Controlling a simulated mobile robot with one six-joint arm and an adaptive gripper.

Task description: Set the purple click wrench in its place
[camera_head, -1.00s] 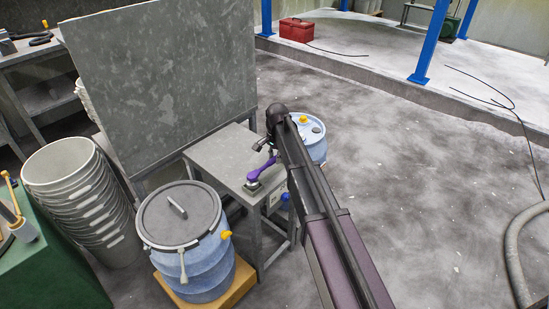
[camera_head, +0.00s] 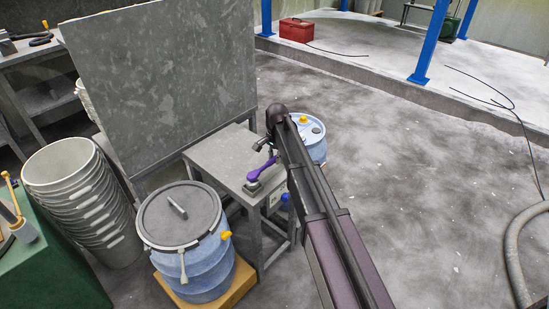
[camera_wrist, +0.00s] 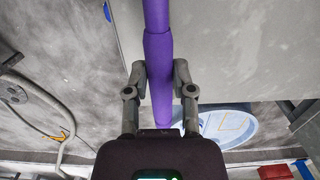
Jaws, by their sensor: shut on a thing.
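The purple click wrench (camera_head: 262,169) is over the front right part of a small grey metal table (camera_head: 216,156). Its lower end is at a small grey block (camera_head: 254,187) on the tabletop; whether it rests in the block I cannot tell. My gripper (camera_head: 262,146) reaches in from the right, partly hidden by my own arm. In the wrist view my gripper (camera_wrist: 160,72) is shut on the wrench's purple handle (camera_wrist: 158,50), with one finger on each side. The far end of the wrench runs out of the top of the wrist view.
A lidded blue drum (camera_head: 205,262) stands on a wooden base at the table's front left. Another blue drum (camera_head: 316,150) stands behind my arm. A tall grey panel (camera_head: 160,85) rises behind the table. Stacked pails (camera_head: 75,190) stand left.

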